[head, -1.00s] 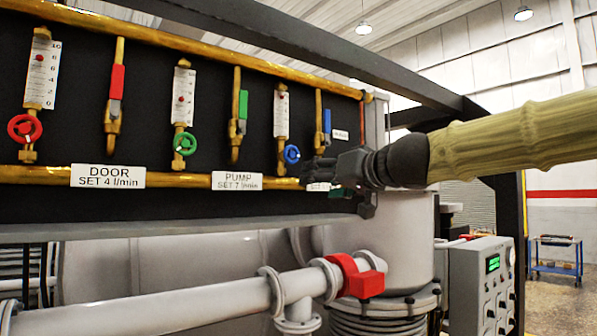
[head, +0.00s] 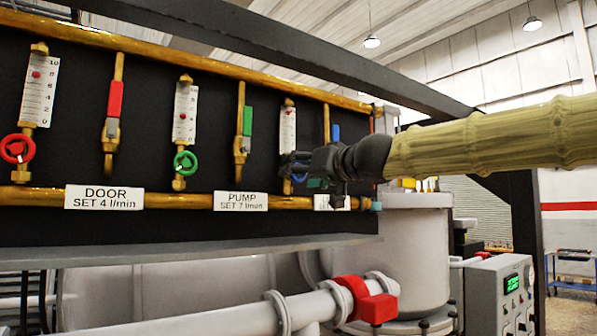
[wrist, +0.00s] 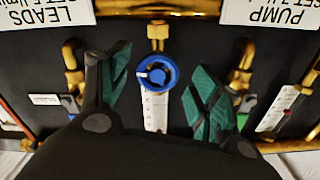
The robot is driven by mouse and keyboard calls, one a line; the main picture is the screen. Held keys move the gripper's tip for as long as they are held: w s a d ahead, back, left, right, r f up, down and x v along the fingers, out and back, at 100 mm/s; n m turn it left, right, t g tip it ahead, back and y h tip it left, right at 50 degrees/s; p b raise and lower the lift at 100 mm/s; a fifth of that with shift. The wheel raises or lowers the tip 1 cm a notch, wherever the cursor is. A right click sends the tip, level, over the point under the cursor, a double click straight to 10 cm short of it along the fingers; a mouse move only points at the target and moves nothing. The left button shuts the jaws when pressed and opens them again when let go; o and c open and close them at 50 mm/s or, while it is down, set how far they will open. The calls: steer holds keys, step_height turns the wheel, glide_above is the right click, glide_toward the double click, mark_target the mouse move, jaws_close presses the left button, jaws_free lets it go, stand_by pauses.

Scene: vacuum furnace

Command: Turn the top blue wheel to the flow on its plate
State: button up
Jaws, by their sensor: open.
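The blue wheel (wrist: 157,72) sits on a short brass stem below a flowmeter tube. In the wrist view, which looks upside down, it shows between my two green-padded fingers, apart from both. My gripper (wrist: 162,88) is open around the wheel's sides. In the head view my gripper (head: 290,170) hides most of the wheel.
A red wheel (head: 17,149) and a green wheel (head: 186,162) stand to the left, above the DOOR plate (head: 104,198) and PUMP plate (head: 240,201). A blue-handled valve (head: 335,133) is close on the right. A brass pipe (head: 180,200) runs below.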

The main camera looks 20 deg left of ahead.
steer(key=shift+w+a+f, duration=0.2)
steer(key=shift+w+a, duration=0.35)
steer(key=shift+w, duration=0.15)
steer(key=shift+s+r, duration=0.15)
steer(key=shift+s, duration=0.05)
steer(key=shift+c, duration=0.5)
steer(key=shift+w, duration=0.1)
steer(key=c, duration=1)
steer(key=shift+o, duration=0.2)
